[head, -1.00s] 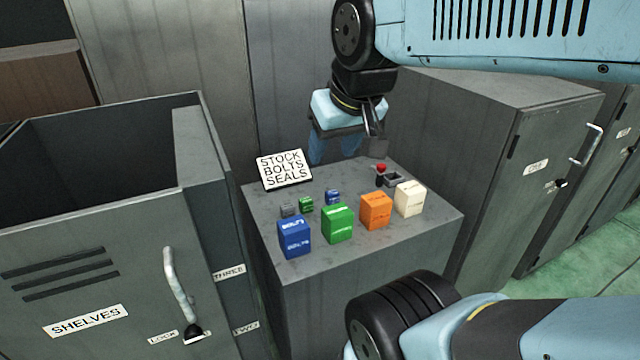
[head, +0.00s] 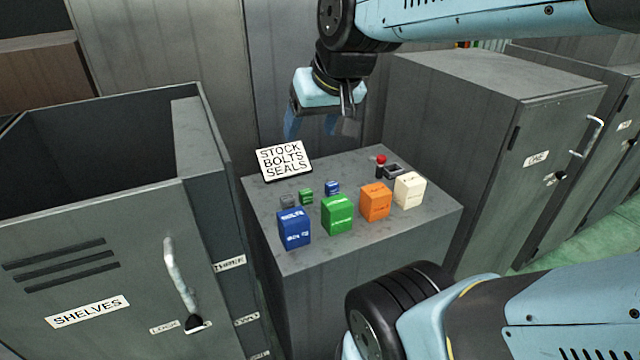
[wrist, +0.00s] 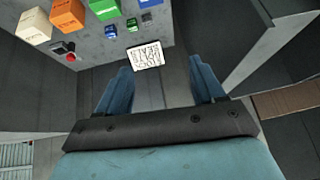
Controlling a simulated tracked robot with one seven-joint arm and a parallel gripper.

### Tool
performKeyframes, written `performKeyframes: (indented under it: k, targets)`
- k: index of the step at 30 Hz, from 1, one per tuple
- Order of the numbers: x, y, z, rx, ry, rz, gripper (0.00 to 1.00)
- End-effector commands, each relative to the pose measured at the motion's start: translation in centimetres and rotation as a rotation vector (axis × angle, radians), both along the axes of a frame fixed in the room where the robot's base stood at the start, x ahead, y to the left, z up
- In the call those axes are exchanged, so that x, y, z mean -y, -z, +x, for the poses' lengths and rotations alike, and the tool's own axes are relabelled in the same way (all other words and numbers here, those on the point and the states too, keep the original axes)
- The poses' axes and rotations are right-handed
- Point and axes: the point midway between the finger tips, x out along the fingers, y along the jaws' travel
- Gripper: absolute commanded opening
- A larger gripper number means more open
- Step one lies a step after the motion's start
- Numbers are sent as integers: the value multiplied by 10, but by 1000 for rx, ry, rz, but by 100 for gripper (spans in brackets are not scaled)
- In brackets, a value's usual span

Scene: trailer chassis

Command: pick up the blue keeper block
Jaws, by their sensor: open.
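Two blue blocks stand on the grey cabinet top (head: 322,238). A small blue block (head: 332,188) is in the back row, right of a small green block; a larger blue block (head: 294,228) with white lettering is at the front left. I cannot read "keeper" on either. In the wrist view the small blue block (wrist: 111,31) is near the top, left of the sign, and the larger one (wrist: 152,3) is cut by the top edge. My gripper (head: 311,127) is open and empty, above and behind the cabinet's back edge, apart from all blocks. Its spread fingers (wrist: 160,66) show in the wrist view.
A sign (head: 284,161) stands at the back left of the top. Small grey (head: 287,201) and green (head: 306,197) blocks, larger green (head: 337,214), orange (head: 376,202) and cream (head: 410,190) blocks, and a red-knobbed lever (head: 381,160) crowd it. An open-topped cabinet (head: 90,250) stands left.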

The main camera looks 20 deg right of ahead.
Motion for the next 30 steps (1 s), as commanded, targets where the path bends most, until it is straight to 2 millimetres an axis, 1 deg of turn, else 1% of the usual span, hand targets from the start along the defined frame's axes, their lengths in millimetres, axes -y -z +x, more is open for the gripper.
performKeyframes:
  k: [1, 5, 6, 10, 14, 15, 17, 18, 21, 23, 27, 30]
  targets:
    - [-7, -1, 18, 21, 6, 32, 68]
    - [-24, -9, 69, 103, 39, 130, 68]
    - [-28, -11, 84, 130, 56, 159, 68]
    - [-36, -15, 134, 209, 123, 242, 68]
    - [-37, -15, 182, 284, 211, 308, 68]
    - [-36, -14, 196, 306, 244, 326, 68]
    - [-33, -11, 216, 337, 294, 349, 68]
    - [-31, -8, 230, 356, 331, 362, 68]
    - [-22, 1, 261, 402, 428, 385, 68]
    - [-15, 9, 278, 427, 491, 391, 68]
    - [4, 32, 312, 474, 649, 386, 68]
    - [20, 54, 331, 500, 768, 366, 68]
